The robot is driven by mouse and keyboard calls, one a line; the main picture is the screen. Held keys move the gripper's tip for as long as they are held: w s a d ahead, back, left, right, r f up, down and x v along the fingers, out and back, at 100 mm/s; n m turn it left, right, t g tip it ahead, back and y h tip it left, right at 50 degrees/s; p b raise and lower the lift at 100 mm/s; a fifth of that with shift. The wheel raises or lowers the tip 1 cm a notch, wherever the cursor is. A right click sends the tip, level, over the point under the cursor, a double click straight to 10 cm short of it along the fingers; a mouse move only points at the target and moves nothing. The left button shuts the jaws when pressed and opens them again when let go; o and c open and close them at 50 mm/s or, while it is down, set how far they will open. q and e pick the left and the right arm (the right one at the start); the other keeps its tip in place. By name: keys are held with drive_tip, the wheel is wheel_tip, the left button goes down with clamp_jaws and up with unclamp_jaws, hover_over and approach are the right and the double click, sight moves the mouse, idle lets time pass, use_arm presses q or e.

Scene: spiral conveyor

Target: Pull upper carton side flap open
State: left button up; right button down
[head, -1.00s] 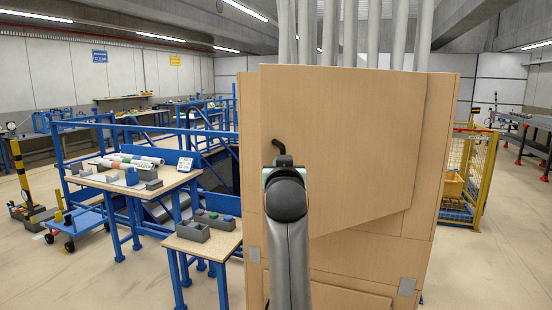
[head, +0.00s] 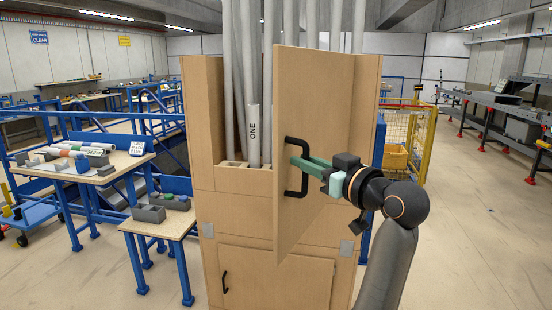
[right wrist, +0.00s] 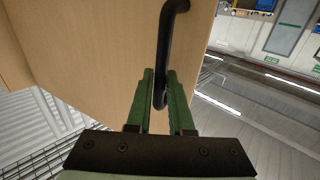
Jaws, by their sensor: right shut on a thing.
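The tall carton (head: 235,218) stands upright in the middle of the head view. Its upper side flap (head: 330,110) is swung out towards me, hinged on the right, and the inside shows to its left. A black bar handle (head: 289,170) is on the flap's outer face; it also shows in the right wrist view (right wrist: 163,50). My right gripper (head: 298,163) is shut on this handle, its green fingers (right wrist: 160,88) on either side of the bar. My left gripper is not in view.
Tall grey tubes (head: 253,130) stand inside the carton, one marked ONE. A lower flap (head: 275,280) with a small handle is closed. Small tables (head: 160,228) with boxes stand left. A yellow cage (head: 412,140) and a conveyor (head: 500,95) are at right. Floor is clear at front right.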

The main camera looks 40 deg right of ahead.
drive_tip(key=s+d+n+y+b, duration=0.1)
drive_tip(key=s+d+y+b, duration=0.1)
drive_tip(key=s+d, duration=0.6)
drive_tip(key=shift+s+d+n+y+b, duration=0.25)
drive_tip(key=shift+s+y+b, duration=0.2)
drive_tip(key=shift+s, duration=2.6)
drive_tip(key=c, duration=0.9)
unclamp_jaws()
drive_tip(key=shift+w, duration=0.1)
drive_tip(key=shift+o, duration=0.5)
